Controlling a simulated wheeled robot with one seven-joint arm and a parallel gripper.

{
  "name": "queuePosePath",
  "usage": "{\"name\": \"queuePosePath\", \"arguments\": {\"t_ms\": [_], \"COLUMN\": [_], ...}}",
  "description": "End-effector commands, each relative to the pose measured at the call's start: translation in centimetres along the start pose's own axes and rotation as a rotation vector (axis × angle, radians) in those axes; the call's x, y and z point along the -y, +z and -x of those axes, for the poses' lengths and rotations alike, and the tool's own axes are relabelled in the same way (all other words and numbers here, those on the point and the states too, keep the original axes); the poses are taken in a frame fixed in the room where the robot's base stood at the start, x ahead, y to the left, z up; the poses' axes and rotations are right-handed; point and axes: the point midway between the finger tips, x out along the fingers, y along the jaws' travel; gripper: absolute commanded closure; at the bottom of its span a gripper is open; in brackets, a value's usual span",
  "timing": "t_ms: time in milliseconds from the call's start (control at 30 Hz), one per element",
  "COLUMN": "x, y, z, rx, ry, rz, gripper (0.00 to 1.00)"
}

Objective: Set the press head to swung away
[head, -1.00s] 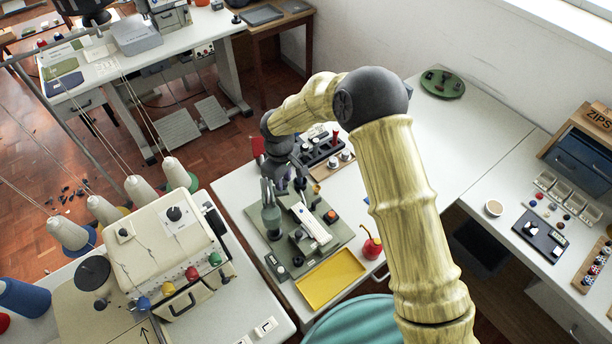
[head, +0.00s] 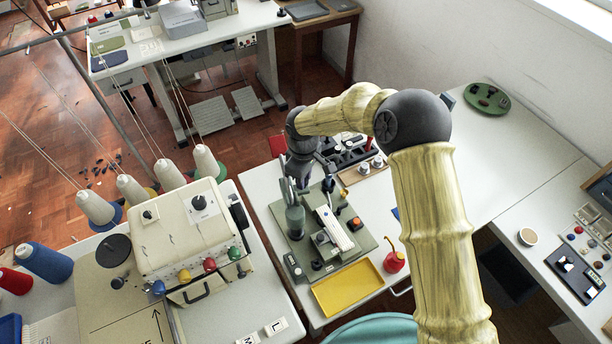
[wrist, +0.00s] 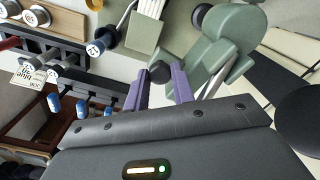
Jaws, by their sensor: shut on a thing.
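The press head (head: 295,219) is a grey-green upright part on the left of a green base plate (head: 352,272). In the wrist view its rounded green body (wrist: 222,48) fills the upper right, with a dark round knob (wrist: 159,71) beside it. My gripper (wrist: 160,84) has its purple fingers shut on that knob. In the head view my gripper (head: 300,182) reaches down at the press head from behind; the fingertips and the knob are hard to make out there.
A yellow tray (head: 347,288) is at the plate's front edge, with a red round object (head: 394,262) to its right. A cream sewing machine (head: 190,232) with thread cones stands close on the left.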

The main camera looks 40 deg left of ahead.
Motion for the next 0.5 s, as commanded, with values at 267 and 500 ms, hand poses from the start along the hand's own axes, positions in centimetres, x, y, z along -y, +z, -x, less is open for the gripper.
{"name": "queuePosePath", "arguments": {"t_ms": [267,500], "x": [-0.17,-0.13], "y": [0.01,0.0], "z": [0.09,0.24], "rx": [-0.002,-0.002], "ry": [0.002,0.002], "rz": [-0.003,-0.003], "gripper": [0.66,0.66]}}
